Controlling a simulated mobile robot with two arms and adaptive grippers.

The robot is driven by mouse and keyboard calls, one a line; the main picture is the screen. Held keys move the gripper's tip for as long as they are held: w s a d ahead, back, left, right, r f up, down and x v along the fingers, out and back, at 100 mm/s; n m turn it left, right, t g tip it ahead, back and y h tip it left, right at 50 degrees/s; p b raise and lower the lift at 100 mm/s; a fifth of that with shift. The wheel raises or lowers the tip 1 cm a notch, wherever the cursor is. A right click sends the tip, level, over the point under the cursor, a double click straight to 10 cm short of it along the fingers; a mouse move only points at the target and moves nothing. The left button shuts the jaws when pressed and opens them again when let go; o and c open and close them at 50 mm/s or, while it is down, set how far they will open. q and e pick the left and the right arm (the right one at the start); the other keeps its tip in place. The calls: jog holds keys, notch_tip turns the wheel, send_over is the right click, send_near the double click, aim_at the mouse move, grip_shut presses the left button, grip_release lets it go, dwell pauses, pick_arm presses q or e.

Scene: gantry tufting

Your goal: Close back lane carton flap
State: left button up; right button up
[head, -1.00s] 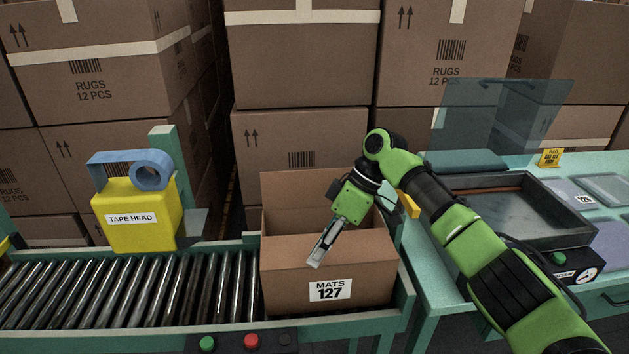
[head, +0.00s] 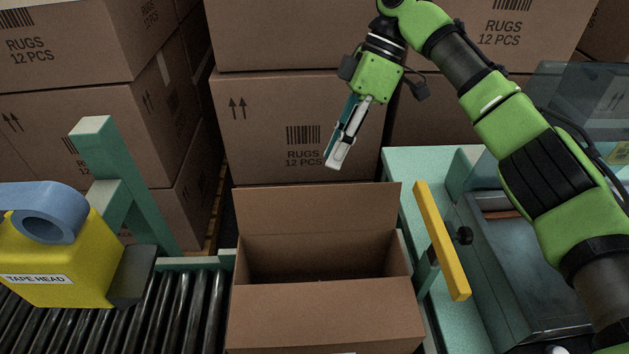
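The open carton (head: 325,318) stands on the roller conveyor in the lower middle of the head view. Its back flap (head: 318,212) stands upright along the far edge, and the dark inside shows in front of it. My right gripper (head: 334,163) hangs above and behind the back flap, apart from it, fingers pointing down and left. The fingers appear close together with nothing seen between them; whether they are fully shut is unclear. My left gripper is not in view.
A yellow tape head (head: 65,262) with a blue tape roll stands left of the carton over the rollers (head: 185,310). A yellow bar (head: 442,240) rises at the carton's right. Stacked rug cartons (head: 262,105) fill the back. A green bench (head: 425,160) stands at right.

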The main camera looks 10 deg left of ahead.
aim_at(310, 204)
jog(key=x, duration=0.4)
jog(key=p+x, duration=0.1)
jog(key=x, duration=0.2)
jog(key=shift+s+a, duration=0.1)
jog(key=shift+s, duration=0.3)
jog(key=p+x, duration=0.1)
jog(key=x, duration=0.4)
jog(key=shift+w+a+f, duration=0.1)
jog(key=shift+a+f, duration=0.15)
jog(key=shift+f, duration=0.25)
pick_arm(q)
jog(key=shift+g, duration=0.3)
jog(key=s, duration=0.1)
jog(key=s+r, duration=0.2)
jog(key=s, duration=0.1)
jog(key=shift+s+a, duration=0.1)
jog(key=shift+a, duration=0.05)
pick_arm(e)
grip_shut()
